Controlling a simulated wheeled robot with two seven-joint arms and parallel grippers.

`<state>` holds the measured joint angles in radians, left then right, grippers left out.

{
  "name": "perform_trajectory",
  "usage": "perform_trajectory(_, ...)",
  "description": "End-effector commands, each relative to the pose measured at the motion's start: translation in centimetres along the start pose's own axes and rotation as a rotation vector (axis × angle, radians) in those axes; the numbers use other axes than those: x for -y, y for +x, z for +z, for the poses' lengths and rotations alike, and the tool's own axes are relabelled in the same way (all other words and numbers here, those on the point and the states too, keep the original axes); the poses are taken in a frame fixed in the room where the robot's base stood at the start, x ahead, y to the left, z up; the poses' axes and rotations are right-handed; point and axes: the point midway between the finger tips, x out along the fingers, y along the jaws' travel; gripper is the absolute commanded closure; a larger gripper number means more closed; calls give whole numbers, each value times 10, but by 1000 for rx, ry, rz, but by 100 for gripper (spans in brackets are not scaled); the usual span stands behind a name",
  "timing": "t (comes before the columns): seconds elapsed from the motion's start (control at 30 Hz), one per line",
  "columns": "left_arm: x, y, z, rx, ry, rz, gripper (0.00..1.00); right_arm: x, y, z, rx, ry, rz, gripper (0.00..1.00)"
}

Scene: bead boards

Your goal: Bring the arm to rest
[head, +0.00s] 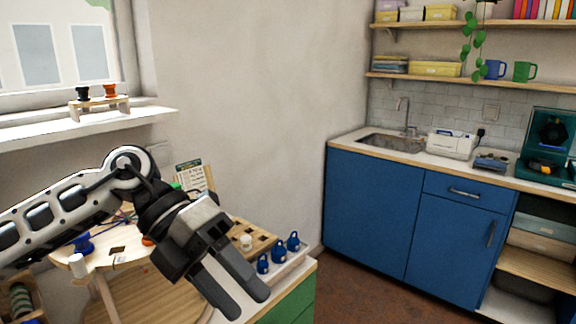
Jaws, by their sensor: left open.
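My left arm comes in from the left, and my left gripper (233,290) hangs in front of the bead table. Its two dark fingers point down and to the right, with a gap between them. Nothing shows between the fingers. The gripper covers part of the table and of the wooden board (256,235) behind it. My right gripper does not show.
Blue bead-like pieces (278,254) stand on a white tray right of the gripper. A blue spool (83,244) and a white cup-like piece (77,265) are on the wooden table at left. Blue cabinets (372,205) with a sink stand behind; brown floor (378,290) is clear.

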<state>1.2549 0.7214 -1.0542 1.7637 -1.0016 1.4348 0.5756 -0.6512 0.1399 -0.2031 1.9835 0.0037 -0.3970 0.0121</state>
Motion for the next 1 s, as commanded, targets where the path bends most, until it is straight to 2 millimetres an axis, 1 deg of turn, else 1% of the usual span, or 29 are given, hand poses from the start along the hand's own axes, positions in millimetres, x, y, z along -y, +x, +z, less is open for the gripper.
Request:
perform_trajectory(0.03, 13, 25, 1, -6, -5, -163, 48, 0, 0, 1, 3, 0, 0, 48)
perform_trajectory(0.1, 34, 45, 5, 22, -31, -395, 48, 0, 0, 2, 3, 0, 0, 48)
perform_trajectory(0.13, 42, 50, 8, 42, -51, -494, 48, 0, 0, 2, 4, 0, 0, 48)
perform_trajectory(0.2, 55, 56, 16, 101, -119, -714, 48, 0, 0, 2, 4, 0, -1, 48)
perform_trajectory(0.27, 60, 56, 26, 168, -204, -892, 48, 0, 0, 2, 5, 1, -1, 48)
perform_trajectory(0.3, 57, 54, 33, 219, -273, -1004, 48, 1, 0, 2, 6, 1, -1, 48)
perform_trajectory(0.37, 47, 50, 44, 305, -394, -1158, 48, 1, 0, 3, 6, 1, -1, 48)
perform_trajectory(0.4, 34, 47, 51, 369, -486, -1250, 48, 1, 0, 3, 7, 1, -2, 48)
perform_trajectory(0.47, 8, 46, 59, 470, -643, -1370, 48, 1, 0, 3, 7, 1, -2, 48)
perform_trajectory(0.5, -15, 46, 63, 543, -758, -1436, 48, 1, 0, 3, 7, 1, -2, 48)
perform_trajectory(0.57, -54, 52, 63, 653, -947, -1515, 48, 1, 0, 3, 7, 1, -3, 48)
perform_trajectory(0.6, -84, 59, 60, 727, -1081, -1552, 48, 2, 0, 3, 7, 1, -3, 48)
perform_trajectory(0.67, -127, 73, 48, 831, -1279, -1580, 48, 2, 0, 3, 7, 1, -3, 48)
perform_trajectory(0.7, -154, 84, 38, 891, -1405, -1584, 48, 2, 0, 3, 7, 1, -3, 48)
perform_trajectory(0.77, -190, 102, 18, 973, -1587, -1572, 48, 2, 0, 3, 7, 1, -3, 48)
perform_trajectory(0.8, -212, 115, 2, 1021, -1702, -1554, 48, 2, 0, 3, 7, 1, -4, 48)
perform_trajectory(0.87, -240, 135, -23, 1081, -1863, -1516, 48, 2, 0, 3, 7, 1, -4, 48)
perform_trajectory(0.9, -255, 147, -40, 1113, -1960, -1487, 48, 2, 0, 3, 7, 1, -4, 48)
perform_trajectory(1.0, -282, 173, -78, 1173, -2153, -1412, 48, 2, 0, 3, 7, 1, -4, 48)
